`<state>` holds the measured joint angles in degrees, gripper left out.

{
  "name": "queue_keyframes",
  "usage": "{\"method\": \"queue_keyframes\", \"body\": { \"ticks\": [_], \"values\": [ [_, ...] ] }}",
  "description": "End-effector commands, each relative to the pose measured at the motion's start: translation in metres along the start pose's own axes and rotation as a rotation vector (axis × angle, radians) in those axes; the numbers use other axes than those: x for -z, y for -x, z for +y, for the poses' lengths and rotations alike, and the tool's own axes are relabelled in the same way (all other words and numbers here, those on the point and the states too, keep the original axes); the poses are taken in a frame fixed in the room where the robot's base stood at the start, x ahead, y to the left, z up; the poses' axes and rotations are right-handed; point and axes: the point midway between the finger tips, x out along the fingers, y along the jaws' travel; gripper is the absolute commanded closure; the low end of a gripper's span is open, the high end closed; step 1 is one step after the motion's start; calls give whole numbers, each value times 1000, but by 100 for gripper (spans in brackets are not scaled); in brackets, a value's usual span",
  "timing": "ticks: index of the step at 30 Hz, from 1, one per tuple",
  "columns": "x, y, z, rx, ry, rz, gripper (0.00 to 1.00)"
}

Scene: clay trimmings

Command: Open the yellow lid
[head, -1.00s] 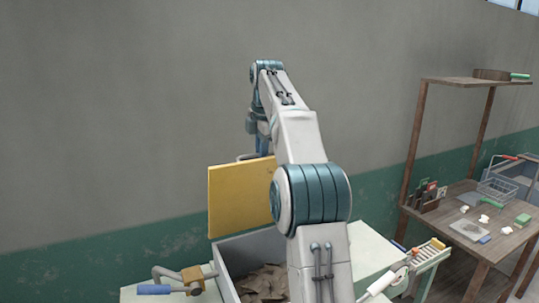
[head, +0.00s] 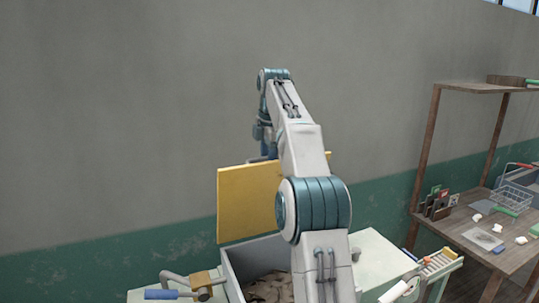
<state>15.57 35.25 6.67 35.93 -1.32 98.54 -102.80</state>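The yellow lid (head: 247,200) stands upright, swung up at the back of a grey bin (head: 252,254). Brown clay trimmings (head: 268,288) show inside the bin, which is open at the top. My arm reaches over the bin from the front and covers its right part and part of the lid. My gripper is behind the arm and the lid, near the lid's upper edge. Its fingers are hidden, so I cannot see whether it touches the lid.
The bin sits in a pale worktop (head: 377,262). A blue-handled crank (head: 178,289) is at its left, and a slatted rack (head: 438,263) at its right. A wooden table (head: 467,236) with a shelf, wire basket (head: 513,196) and small items stands further right. A grey wall is behind.

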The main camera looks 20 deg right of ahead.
Motion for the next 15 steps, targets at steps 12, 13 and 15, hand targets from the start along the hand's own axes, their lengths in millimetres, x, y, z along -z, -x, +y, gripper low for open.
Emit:
{"method": "queue_keyframes", "body": {
  "ticks": [12, 13, 15],
  "values": [
    [-2, 5, 0, -8, -3, -4, 64],
    [-2, 5, 0, -8, -3, -4, 64],
    [-2, 6, -1, -8, -3, -5, 64]
  ]
}}
